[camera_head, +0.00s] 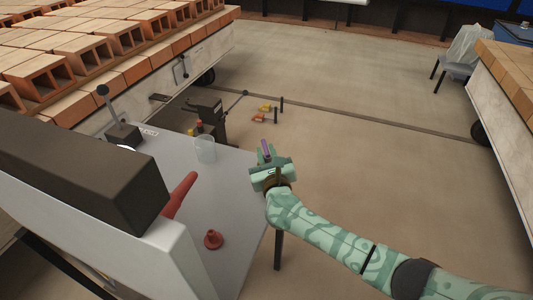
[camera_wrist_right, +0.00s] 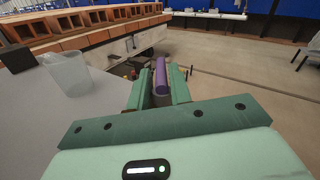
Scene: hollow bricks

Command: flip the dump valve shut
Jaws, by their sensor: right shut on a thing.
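My right gripper (camera_head: 265,158) is shut on a purple bar (camera_head: 265,149) at the far right edge of the grey table. In the right wrist view the purple bar (camera_wrist_right: 161,78) stands between the two green fingers (camera_wrist_right: 160,97). I cannot tell whether this bar belongs to the dump valve; its lower end is hidden by the gripper. Beyond the gripper are small yellow (camera_head: 265,108) and orange (camera_head: 258,118) handles by dark posts, apart from it. My left gripper is not in view.
The grey table (camera_head: 235,190) carries a clear cup (camera_head: 205,149), a red knob (camera_head: 213,240), a red handle (camera_head: 180,194) and a black-knobbed lever (camera_head: 104,92). Hollow bricks (camera_head: 75,45) lie on a cart at the left. Another loaded cart (camera_head: 506,95) stands right. Open floor lies between.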

